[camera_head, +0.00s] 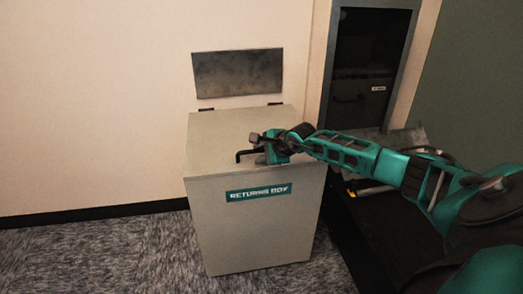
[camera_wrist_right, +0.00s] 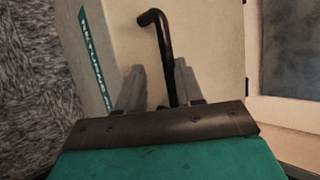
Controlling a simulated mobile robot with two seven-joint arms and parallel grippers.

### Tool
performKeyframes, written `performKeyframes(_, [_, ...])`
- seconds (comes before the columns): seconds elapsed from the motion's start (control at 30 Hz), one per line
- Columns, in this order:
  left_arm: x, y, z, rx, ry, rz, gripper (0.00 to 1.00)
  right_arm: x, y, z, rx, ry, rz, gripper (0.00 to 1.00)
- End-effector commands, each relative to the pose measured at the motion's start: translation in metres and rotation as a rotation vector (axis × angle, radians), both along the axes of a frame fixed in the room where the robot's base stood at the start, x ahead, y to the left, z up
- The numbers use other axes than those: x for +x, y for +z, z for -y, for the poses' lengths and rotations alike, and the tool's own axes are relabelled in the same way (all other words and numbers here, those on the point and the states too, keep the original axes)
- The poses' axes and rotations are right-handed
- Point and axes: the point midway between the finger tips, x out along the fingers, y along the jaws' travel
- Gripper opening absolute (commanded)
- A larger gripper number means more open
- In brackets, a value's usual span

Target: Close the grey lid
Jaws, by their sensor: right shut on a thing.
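The grey lid (camera_head: 225,128) lies flat, or very nearly flat, across the top of the returns box (camera_head: 230,230). I cannot tell whether a thin gap remains at its front edge. A bent black handle (camera_head: 245,154) stands on the lid and also shows in the right wrist view (camera_wrist_right: 160,35). My right gripper (camera_head: 262,145) is at the lid, shut on the handle; in the right wrist view its fingers (camera_wrist_right: 160,88) are on either side of the black bar. My left gripper is not in view.
A dark metal panel (camera_head: 238,72) is on the wall behind the box, above two dark hinges (camera_head: 275,104) at the lid's back edge. A dark cabinet (camera_head: 365,75) stands to the right. Grey carpet (camera_head: 120,255) is clear left of the box.

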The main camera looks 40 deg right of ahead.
Motion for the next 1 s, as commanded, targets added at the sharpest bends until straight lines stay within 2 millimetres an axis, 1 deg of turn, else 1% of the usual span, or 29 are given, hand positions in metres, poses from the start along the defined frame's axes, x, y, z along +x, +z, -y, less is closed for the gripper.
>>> performKeyframes(0.03, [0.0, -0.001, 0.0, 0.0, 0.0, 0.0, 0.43, -0.009, -0.021, -0.005, 0.0, 0.007, -0.047, 0.26])
performKeyframes(0.17, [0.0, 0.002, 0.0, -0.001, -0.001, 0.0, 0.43, -0.012, -0.017, -0.004, -0.002, 0.008, -0.046, 0.26])
performKeyframes(0.27, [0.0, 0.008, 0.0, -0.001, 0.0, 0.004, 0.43, -0.02, -0.008, -0.003, -0.003, 0.007, -0.043, 0.26])
performKeyframes(0.47, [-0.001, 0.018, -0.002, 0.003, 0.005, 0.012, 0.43, -0.045, 0.022, -0.001, -0.007, 0.007, -0.034, 0.26])
performKeyframes(0.6, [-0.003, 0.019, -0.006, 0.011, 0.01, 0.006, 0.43, -0.065, 0.045, 0.0, -0.008, 0.005, -0.022, 0.26])
performKeyframes(0.7, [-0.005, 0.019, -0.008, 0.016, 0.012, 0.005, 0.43, -0.078, 0.059, 0.001, -0.007, 0.003, -0.014, 0.26])
performKeyframes(0.8, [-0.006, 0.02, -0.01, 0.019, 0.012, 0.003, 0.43, -0.088, 0.07, 0.001, -0.008, 0.003, -0.009, 0.26])
performKeyframes(1.0, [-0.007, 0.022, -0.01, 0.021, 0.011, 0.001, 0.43, -0.099, 0.082, 0.002, -0.006, -0.001, 0.0, 0.26])
